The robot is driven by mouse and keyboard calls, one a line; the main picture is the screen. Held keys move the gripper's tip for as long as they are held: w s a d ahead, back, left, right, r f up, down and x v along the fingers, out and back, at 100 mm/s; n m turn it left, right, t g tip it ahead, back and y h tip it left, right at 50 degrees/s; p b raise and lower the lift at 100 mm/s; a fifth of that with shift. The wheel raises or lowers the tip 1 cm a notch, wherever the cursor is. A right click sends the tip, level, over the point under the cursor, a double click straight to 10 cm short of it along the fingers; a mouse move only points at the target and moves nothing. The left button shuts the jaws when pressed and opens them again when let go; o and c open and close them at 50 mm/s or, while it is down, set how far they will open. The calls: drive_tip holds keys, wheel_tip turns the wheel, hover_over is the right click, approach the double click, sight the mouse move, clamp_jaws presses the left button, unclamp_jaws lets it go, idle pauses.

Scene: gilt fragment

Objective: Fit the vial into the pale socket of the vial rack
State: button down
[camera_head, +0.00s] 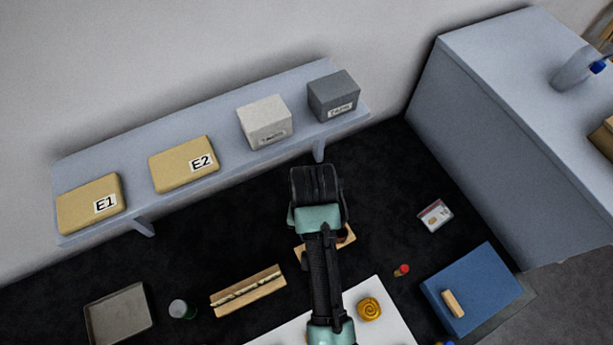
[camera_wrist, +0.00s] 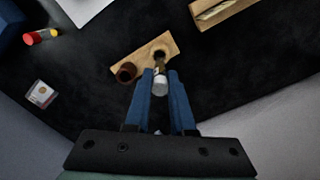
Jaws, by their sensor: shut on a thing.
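My gripper (camera_wrist: 160,78) is shut on the vial (camera_wrist: 160,84), which has a whitish near end and a darker, brownish part beyond it. The vial rack (camera_wrist: 135,58) is a light wooden block with two round sockets. The brown socket (camera_wrist: 126,72) is on the left in the wrist view and looks empty. The pale socket (camera_wrist: 162,49) is on the right; the vial's far end overlaps it in the picture. I cannot tell whether the vial has entered it. In the head view my arm hides most of the rack (camera_head: 345,236), the fingers and the vial.
A wooden tray (camera_head: 247,290) with a long thing in it lies left of the rack. A red-topped item (camera_head: 402,269), a small card (camera_head: 435,215) and a blue box (camera_head: 480,290) lie to the right. A shelf (camera_head: 225,124) with several boxes runs along the wall.

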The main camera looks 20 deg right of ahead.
drive_tip(key=shift+f, duration=3.2)
drive_tip(key=c, duration=0.8)
unclamp_jaws()
drive_tip(key=shift+f, duration=0.1)
drive_tip(key=shift+o, duration=0.2)
wheel_tip(320, 180, up, 12)
drive_tip(key=shift+r, duration=0.15)
